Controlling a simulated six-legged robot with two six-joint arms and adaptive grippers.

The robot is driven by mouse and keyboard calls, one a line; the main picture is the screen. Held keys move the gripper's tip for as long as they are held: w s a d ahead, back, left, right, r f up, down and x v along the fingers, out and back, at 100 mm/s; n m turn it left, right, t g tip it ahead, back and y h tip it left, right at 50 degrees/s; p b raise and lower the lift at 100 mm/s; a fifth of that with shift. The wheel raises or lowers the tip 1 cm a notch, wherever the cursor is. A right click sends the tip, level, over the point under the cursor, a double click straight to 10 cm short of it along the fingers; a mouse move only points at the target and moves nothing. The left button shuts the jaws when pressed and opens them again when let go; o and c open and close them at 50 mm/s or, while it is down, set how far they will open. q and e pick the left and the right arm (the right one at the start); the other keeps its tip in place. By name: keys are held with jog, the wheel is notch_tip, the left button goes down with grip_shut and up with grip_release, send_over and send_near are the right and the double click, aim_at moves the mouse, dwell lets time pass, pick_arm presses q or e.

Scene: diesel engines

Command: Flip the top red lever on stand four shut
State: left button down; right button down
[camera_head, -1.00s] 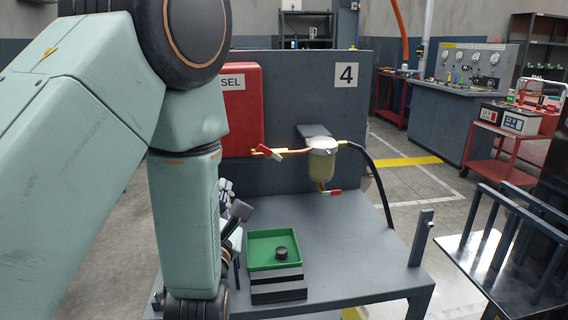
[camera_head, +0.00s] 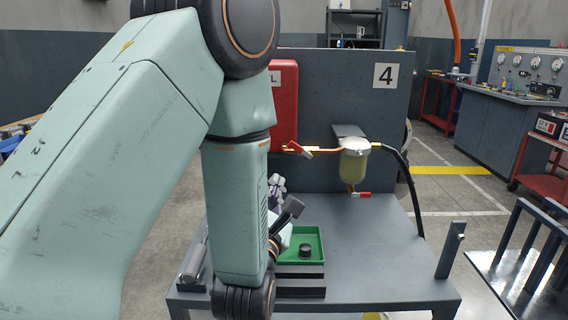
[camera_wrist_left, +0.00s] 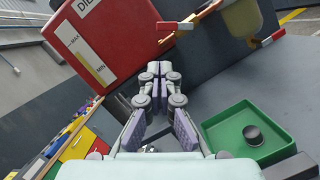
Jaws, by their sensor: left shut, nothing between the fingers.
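Stand four (camera_head: 350,95) is a grey panel marked 4 above a grey bench. The top red lever (camera_head: 302,151) sits tilted on the copper pipe between the red diesel tank (camera_head: 284,105) and the filter bowl (camera_head: 355,165). It also shows in the left wrist view (camera_wrist_left: 165,37). A second red lever (camera_head: 361,195) is under the bowl. My left gripper (camera_head: 277,182) shows partly behind my forearm, lower than the top lever. In the left wrist view its fingers (camera_wrist_left: 158,70) are together, empty and apart from the lever. My right gripper is out of view.
A green tray (camera_head: 314,238) with a black round part (camera_head: 305,250) stands on the bench below. A black hose (camera_head: 407,185) drops at the bowl's right. A metal rack (camera_head: 530,250) stands at right.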

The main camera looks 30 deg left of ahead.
aim_at(301, 149)
pick_arm(q)
jog(key=p+x, duration=0.1)
jog(key=x, duration=0.9)
jog(key=shift+w+d, duration=0.15)
jog(key=shift+d, duration=0.2)
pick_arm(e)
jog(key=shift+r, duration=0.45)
pick_arm(q)
jog(key=shift+a, duration=0.1)
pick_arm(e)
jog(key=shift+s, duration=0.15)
